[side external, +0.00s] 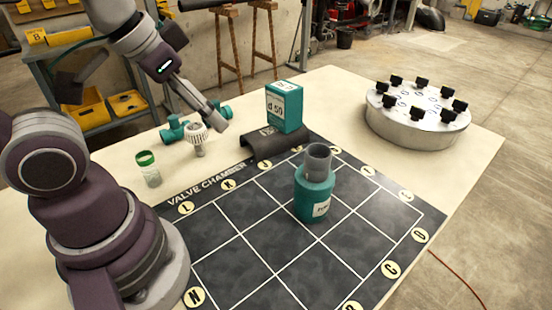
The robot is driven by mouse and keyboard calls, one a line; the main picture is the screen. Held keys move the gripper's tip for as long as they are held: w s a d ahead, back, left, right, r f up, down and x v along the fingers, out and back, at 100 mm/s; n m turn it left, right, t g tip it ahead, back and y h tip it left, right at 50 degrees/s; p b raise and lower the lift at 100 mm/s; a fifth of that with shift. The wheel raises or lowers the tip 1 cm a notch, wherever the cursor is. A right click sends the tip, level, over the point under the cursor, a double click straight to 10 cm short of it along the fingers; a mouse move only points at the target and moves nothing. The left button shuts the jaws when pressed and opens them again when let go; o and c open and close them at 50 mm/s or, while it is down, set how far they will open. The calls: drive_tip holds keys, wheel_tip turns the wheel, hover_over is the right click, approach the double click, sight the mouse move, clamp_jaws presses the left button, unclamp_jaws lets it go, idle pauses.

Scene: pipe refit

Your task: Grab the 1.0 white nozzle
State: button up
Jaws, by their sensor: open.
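A white ribbed nozzle-like piece (196,132) with a grey lower stem stands on the cream table, behind the dark mat. I cannot read a "1.0" marking on it. My gripper (215,118) reaches down from the upper left. Its tips are close to the upper right of the white piece in the side view. The gripper is open, with nothing seen held between its fingers. I cannot tell whether it touches the piece.
Green pipe fittings (174,131) lie beside the nozzle. A green-lidded jar (150,171), a dark half-pipe (275,145), a green "d 50" box (284,108) and a green bottle-shaped piece (314,190) stand nearby. A metal flange (410,127) sits farther right. The lettered mat (240,250) is mostly clear.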

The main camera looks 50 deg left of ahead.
drive_tip(key=shift+o, duration=0.4)
drive_tip(key=o, duration=0.3)
drive_tip(key=m+g+y, duration=0.4)
drive_tip(key=m+g, duration=0.1)
drive_tip(key=m, duration=1.4)
approach(197, 132)
wheel_tip(197, 132, down, 3)
drive_tip(key=shift+y, duration=0.3)
drive_tip(key=x, duration=0.7)
drive_tip(key=a+x, duration=0.1)
drive_tip(key=x, duration=0.3)
drive_tip(key=shift+w+d+r, duration=0.1)
drive_tip(key=shift+w+r, duration=0.1)
drive_tip(key=shift+r, duration=0.05)
